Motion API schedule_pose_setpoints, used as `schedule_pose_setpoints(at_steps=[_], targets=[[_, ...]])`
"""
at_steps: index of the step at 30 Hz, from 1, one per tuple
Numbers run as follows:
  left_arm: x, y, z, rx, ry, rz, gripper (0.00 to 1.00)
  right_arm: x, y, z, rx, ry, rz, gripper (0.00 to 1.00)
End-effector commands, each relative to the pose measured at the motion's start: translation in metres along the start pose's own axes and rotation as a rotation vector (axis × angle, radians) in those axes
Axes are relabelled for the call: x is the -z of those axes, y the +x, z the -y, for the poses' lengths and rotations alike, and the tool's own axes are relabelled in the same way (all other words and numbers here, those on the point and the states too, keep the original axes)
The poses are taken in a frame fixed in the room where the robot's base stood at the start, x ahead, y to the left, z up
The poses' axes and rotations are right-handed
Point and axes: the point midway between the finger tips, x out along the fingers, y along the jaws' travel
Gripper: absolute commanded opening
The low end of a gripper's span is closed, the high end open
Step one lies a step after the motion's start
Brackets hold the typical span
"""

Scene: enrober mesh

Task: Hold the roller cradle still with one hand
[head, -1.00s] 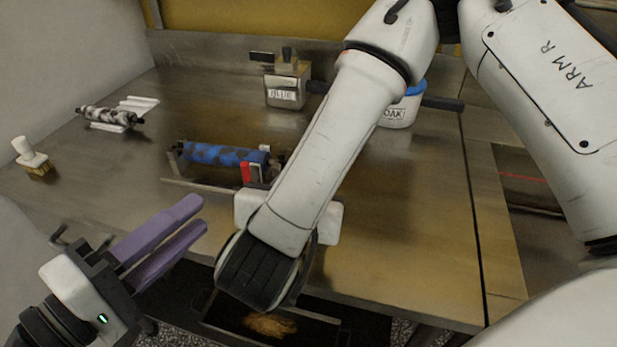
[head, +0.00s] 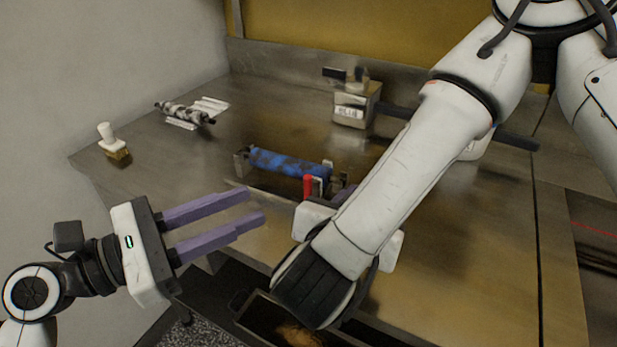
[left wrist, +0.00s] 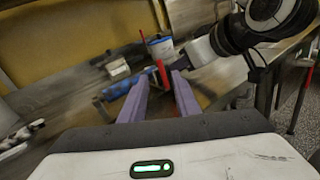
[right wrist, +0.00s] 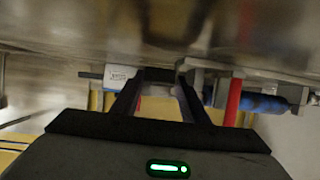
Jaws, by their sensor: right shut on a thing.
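The roller cradle (head: 242,162) stands on the steel bench with a blue, dark-blotched roller (head: 285,162) lying across it. A red upright piece (head: 308,187) is at its right end. In the right wrist view my right gripper (right wrist: 160,78) is shut on the near end of the cradle (right wrist: 196,66); my forearm hides this grip in the head view. The blue roller also shows there (right wrist: 263,103). My left gripper (head: 257,207) is open and empty, in front of the cradle and apart from it. The left wrist view shows the blue roller (left wrist: 119,90) beyond its fingers.
Another mottled roller (head: 185,112) lies at the back left with white strips. A white-handled brush (head: 115,143) stands near the left bench edge. A labelled metal box (head: 355,105) is at the back. A dark tray (head: 250,318) is below the front edge. The bench's right side is clear.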

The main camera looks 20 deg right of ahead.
Motion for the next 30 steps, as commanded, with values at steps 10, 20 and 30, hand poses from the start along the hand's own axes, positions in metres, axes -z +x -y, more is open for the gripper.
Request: schedule_pose_setpoints(at_steps=[10,20,30], targets=[[-0.004,0.017,-0.003,0.022,-0.158,0.019,0.29,0.001,0.0,0.0,0.001,0.0,-0.001,0.05],[-0.005,0.083,-0.001,0.022,-0.154,0.018,0.29,0.001,0.0,0.0,0.001,0.0,-0.001,0.05],[-0.005,0.118,-0.001,0.02,-0.153,0.015,0.29,0.001,0.0,0.0,0.001,0.001,-0.002,0.05]])
